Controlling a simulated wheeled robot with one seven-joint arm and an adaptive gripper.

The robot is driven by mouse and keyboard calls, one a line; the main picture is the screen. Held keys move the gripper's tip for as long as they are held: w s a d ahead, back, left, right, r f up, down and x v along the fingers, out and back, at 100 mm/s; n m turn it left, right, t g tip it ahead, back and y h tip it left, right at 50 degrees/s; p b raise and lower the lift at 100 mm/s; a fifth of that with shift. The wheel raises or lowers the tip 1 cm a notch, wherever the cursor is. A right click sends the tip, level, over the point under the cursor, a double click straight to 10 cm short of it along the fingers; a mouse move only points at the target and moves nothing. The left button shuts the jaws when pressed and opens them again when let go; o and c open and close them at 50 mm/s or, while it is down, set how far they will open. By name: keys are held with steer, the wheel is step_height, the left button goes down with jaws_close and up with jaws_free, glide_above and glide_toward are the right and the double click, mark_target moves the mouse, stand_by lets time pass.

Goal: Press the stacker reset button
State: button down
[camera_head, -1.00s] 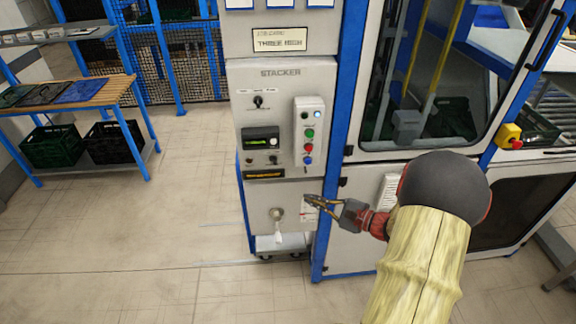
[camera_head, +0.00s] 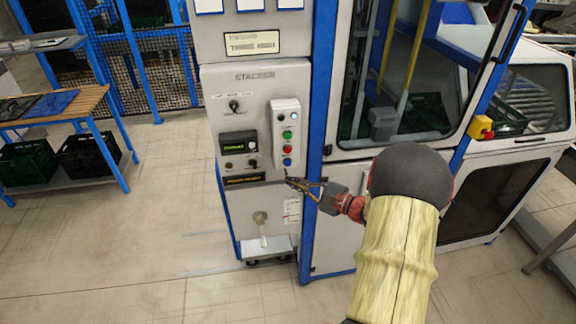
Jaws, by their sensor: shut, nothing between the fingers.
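The stacker control panel (camera_head: 258,92) stands upright on the cabinet, left of my arm. My gripper (camera_head: 289,181) is shut and empty. In the picture its tips are just below the box and the blue button; the gap in depth is unclear.
A dark display (camera_head: 238,144) and a knob (camera_head: 234,105) are left of the box. A blue post (camera_head: 317,100) and the glazed machine are to the right. A yellow emergency stop box (camera_head: 481,127) is on the machine. Open floor (camera_head: 170,210) lies left of the cabinet.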

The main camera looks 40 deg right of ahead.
mark_target(288, 163)
steer(key=shift+w+d+b, duration=0.25)
steer(key=shift+w+d, duration=0.25)
steer(key=shift+w, duration=0.3)
steer(key=shift+w+d+b, duration=0.2)
steer(key=shift+w+d, duration=0.25)
steer(key=shift+w, duration=0.35)
steer(key=shift+w+d+b, duration=0.25)
steer(key=shift+w+d, duration=0.25)
steer(key=shift+w, duration=0.3)
steer(key=shift+w+d, duration=0.1)
steer(key=shift+w+d+b, duration=0.15)
steer(key=shift+w+b, duration=0.1)
steer(key=shift+b, duration=0.1)
steer(key=shift+w+d+b, duration=0.2)
steer(key=shift+w+b, duration=0.1)
steer(key=shift+w, duration=0.05)
stand_by(0.4)
stand_by(0.3)
steer(key=shift+s+a, duration=0.45)
steer(key=shift+s, duration=0.25)
